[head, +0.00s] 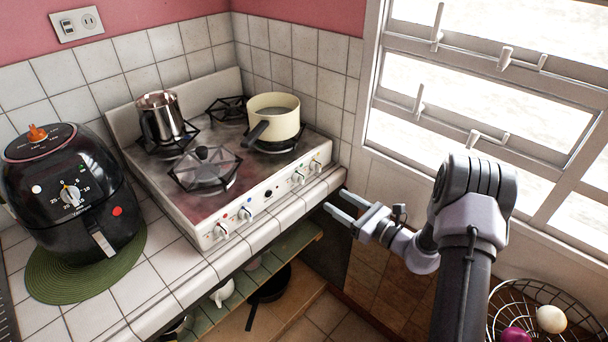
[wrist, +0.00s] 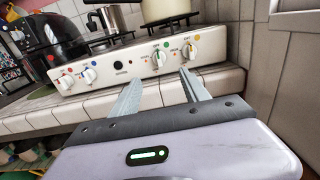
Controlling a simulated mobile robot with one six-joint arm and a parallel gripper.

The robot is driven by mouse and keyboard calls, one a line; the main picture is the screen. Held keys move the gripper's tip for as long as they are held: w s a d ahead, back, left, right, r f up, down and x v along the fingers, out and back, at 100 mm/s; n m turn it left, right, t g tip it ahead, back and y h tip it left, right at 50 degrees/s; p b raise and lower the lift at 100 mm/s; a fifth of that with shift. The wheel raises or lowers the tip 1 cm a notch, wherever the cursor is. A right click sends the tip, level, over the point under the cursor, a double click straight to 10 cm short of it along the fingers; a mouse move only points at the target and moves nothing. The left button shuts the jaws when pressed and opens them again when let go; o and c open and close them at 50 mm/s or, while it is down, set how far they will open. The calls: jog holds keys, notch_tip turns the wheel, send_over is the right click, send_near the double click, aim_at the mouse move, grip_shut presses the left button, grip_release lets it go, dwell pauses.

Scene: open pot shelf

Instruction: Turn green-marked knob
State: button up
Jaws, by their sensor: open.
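The stove's white front panel (head: 268,195) carries several white knobs. The green-marked knob (head: 298,178) is third from the left; it also shows in the wrist view (wrist: 159,58) with a green dot above it. My gripper (head: 336,200) is open and empty, in front of the counter to the right of that knob in the head view. In the wrist view my gripper (wrist: 161,74) has its two fingers apart, with the green-marked knob just beyond and between their tips. No contact shows.
The right-end knob (wrist: 189,51) sits close beside the green-marked one. A cream pot (head: 274,117) and a metal pot (head: 161,116) stand on the stove. A tiled counter edge (head: 255,245) runs below the panel. A black air fryer (head: 70,190) is at left.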

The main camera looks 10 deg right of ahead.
aim_at(303, 181)
jog(key=b+x, duration=0.2)
jog(key=x, duration=1.1)
jog(key=shift+w+a, duration=0.3)
jog(key=shift+c, duration=0.2)
grip_shut()
jog(key=n+b, duration=0.2)
jog(key=b, duration=0.1)
jog(key=shift+f, duration=0.35)
jog(key=shift+n+b, duration=0.4)
jog(key=shift+n, duration=0.2)
jog(key=shift+r, duration=0.3)
jog(key=shift+o, duration=0.2)
grip_release()
